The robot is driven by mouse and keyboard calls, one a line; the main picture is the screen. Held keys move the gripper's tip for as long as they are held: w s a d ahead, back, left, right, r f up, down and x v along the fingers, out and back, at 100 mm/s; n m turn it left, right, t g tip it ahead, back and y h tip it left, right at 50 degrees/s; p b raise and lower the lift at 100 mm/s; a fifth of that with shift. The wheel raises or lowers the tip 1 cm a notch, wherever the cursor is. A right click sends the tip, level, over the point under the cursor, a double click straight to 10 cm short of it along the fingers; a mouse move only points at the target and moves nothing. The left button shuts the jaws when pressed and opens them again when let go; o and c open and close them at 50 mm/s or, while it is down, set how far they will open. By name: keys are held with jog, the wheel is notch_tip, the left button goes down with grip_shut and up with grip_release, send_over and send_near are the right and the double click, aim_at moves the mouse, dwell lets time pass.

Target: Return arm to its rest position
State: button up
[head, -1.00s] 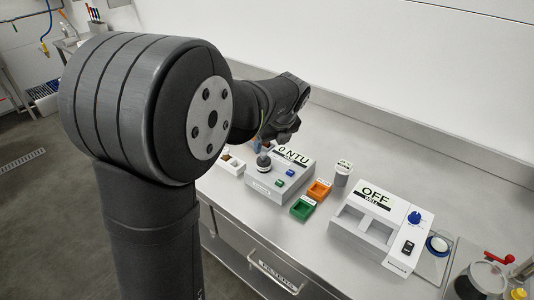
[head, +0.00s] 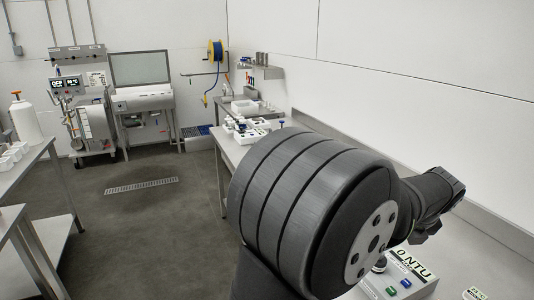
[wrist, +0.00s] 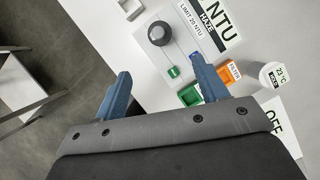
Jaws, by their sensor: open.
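My gripper (wrist: 160,66) is open, with its two blue-grey fingers spread and nothing between them in the wrist view. It hangs above the bench with the turbidity meter (wrist: 172,60) beyond the fingers. In the head view my arm is bent over the bench at the right, and the fingers themselves are hidden behind the wrist. A round dark knob or cap (wrist: 160,33) is on the meter.
A green tray (wrist: 190,95), an orange tray (wrist: 229,71) and a labelled cup (wrist: 271,75) sit beside the meter. A white device marked OFF (wrist: 277,122) is at the right. A side table (head: 28,170) stands at the left. The floor (head: 150,225) between is clear.

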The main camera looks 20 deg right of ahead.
jog(key=x, duration=1.4)
jog(key=shift+w+f, duration=0.1)
jog(key=shift+f, duration=0.25)
jog(key=shift+r, duration=0.4)
